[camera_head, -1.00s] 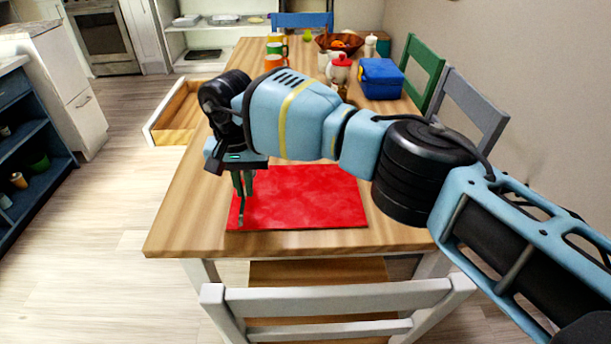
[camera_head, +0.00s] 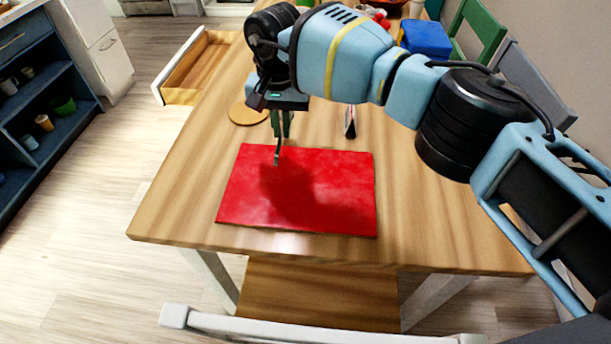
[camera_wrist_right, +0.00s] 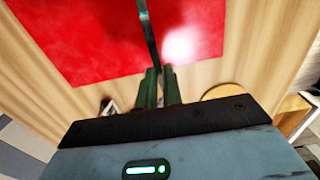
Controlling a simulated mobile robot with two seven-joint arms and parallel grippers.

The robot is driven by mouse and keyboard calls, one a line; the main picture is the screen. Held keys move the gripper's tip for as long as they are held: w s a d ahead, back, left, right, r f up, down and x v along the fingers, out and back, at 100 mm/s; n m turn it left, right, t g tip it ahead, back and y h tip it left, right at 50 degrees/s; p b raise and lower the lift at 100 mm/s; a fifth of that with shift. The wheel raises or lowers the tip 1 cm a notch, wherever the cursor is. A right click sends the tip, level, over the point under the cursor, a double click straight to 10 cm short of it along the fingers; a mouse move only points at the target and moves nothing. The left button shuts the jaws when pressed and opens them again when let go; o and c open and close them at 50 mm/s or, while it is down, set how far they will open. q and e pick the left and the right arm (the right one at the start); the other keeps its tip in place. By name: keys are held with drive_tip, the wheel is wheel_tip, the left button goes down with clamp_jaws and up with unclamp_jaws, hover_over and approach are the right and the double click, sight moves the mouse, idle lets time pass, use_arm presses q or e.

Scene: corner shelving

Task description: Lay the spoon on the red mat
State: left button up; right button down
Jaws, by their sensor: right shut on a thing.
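The red mat (camera_head: 330,200) lies flat near the front of the wooden table in the head view. My right gripper (camera_head: 281,130) points down above the mat's back edge, shut on the thin metal spoon (camera_head: 277,156). The spoon hangs steeply downward, its lower end in front of the mat's back left part; I cannot tell whether it touches. In the right wrist view the spoon (camera_wrist_right: 147,30) extends from between the gripper's fingers (camera_wrist_right: 160,74) across the red mat (camera_wrist_right: 90,35). My left gripper is not in view.
A round wooden coaster (camera_head: 246,114) and a narrow dark object (camera_head: 350,122) lie behind the mat. A blue box (camera_head: 426,38) stands at the back right. An open drawer (camera_head: 190,75) juts from the table's left side. The table around the mat's front is clear.

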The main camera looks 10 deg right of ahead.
drive_tip(key=shift+s+d, duration=0.2)
drive_tip(key=shift+s, duration=0.05)
drive_tip(key=p, duration=0.4)
hover_over(348, 187)
drive_tip(key=shift+f, duration=2.5)
drive_tip(key=shift+f, duration=0.1)
drive_tip(key=c, duration=1.9)
unclamp_jaws()
drive_tip(key=o, duration=0.4)
drive_tip(key=shift+c, duration=0.2)
